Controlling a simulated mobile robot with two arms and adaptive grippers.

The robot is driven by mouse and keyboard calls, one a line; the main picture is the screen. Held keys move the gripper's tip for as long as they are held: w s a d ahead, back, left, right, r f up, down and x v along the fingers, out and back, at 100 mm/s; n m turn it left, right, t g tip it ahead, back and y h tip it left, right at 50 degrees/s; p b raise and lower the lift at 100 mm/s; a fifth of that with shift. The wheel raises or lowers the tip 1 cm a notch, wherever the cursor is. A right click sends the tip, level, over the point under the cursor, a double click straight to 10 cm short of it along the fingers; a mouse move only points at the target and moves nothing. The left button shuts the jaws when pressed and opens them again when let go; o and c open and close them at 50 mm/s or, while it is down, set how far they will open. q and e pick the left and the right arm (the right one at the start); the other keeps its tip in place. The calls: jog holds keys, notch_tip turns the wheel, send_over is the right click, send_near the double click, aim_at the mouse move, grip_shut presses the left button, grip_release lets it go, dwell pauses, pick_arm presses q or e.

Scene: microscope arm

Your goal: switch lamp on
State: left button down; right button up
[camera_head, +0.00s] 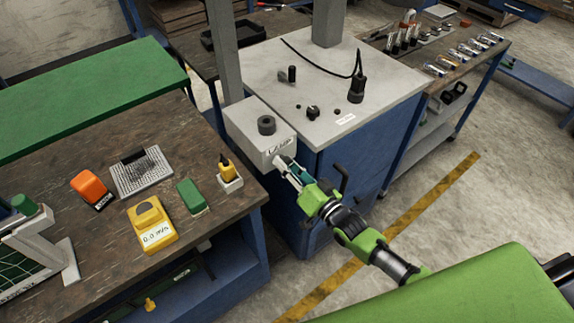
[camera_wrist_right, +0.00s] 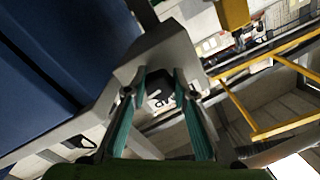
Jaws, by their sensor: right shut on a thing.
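A light grey box (camera_head: 255,138) with a black knob (camera_head: 266,124) on top and a small label on its front is fixed to the corner of the grey-topped cabinet. My right gripper (camera_head: 284,164) is at the box's front face, just below the label. In the right wrist view the box (camera_wrist_right: 160,45) lies beyond the fingertips. There my right gripper (camera_wrist_right: 160,78) is shut on a small dark part (camera_wrist_right: 159,97), which looks like a switch or knob on that face. Its exact shape is partly hidden by the fingers. My left gripper is out of view.
The grey cabinet top (camera_head: 310,75) holds black knobs and a cabled black cylinder (camera_head: 356,90). The wooden bench (camera_head: 100,235) at left carries a yellow device (camera_head: 151,224), an orange item (camera_head: 90,187) and a green block (camera_head: 191,196).

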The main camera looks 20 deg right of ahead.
jog(key=shift+m, duration=1.1)
jog(key=o, duration=1.1)
jog(key=shift+s, duration=0.15)
jog(key=v, duration=1.1)
jog(key=shift+s+d+r, duration=0.1)
jog(key=shift+s+d, duration=0.05)
jog(key=shift+s, duration=0.25)
